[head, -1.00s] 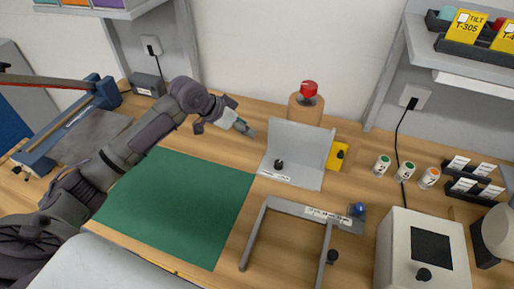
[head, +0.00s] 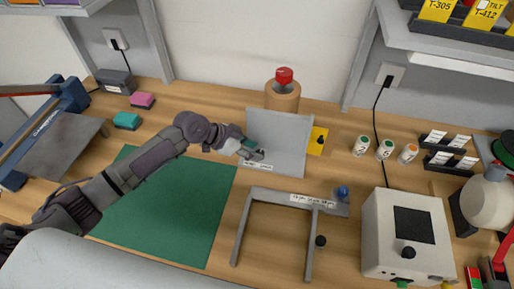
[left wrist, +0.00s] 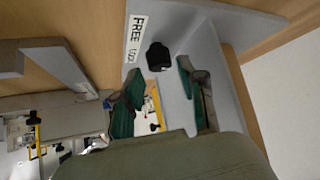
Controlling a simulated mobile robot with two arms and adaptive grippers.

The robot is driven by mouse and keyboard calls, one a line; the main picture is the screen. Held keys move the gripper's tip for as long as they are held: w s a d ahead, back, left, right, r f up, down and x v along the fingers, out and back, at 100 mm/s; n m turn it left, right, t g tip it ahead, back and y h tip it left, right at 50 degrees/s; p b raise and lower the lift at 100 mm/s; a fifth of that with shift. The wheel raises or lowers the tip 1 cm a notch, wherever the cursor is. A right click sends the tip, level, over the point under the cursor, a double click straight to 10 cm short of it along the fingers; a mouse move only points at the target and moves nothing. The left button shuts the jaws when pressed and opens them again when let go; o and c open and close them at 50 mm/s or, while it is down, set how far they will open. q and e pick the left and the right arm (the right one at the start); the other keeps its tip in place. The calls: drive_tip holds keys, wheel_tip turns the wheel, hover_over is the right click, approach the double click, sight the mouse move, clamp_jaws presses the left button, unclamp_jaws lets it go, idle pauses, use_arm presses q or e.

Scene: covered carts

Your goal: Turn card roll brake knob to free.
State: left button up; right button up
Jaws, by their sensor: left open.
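A black knob (left wrist: 158,57) sits on a grey angled bracket (head: 285,148), beside a white label (left wrist: 137,37) that reads FREE, with a second word hard to read. Which way the knob points I cannot tell. My left gripper (head: 254,152) is at the bracket's left side and hides the knob in the head view. In the left wrist view its two green-tipped fingers (left wrist: 160,92) are apart, with the knob just beyond and between them, not gripped. My right gripper is not in view. A brown roll (head: 283,97) with a red knob on top stands behind the bracket.
A yellow plate (head: 318,140) with a black knob adjoins the bracket's right side. A grey frame (head: 262,195) with a blue knob (head: 342,191) stands in front. A white box (head: 380,235) is at right. The green mat (head: 185,220) is clear except under my arm.

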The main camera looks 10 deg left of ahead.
use_arm(q)
drive_tip(key=shift+x, duration=0.95)
drive_tip(key=shift+w+d+f, duration=0.1)
drive_tip(key=shift+f, duration=0.1)
clamp_jaws()
drive_tip(key=shift+r+n+p, duration=0.25)
drive_tip(key=shift+n+p, duration=0.15)
drive_tip(key=shift+p, duration=0.55)
drive_tip(key=shift+f+n+t+y+p, duration=0.15)
drive_tip(key=shift+n+t+y+p, duration=0.25)
drive_tip(key=shift+t+p, duration=0.1)
drive_tip(key=shift+f, duration=0.1)
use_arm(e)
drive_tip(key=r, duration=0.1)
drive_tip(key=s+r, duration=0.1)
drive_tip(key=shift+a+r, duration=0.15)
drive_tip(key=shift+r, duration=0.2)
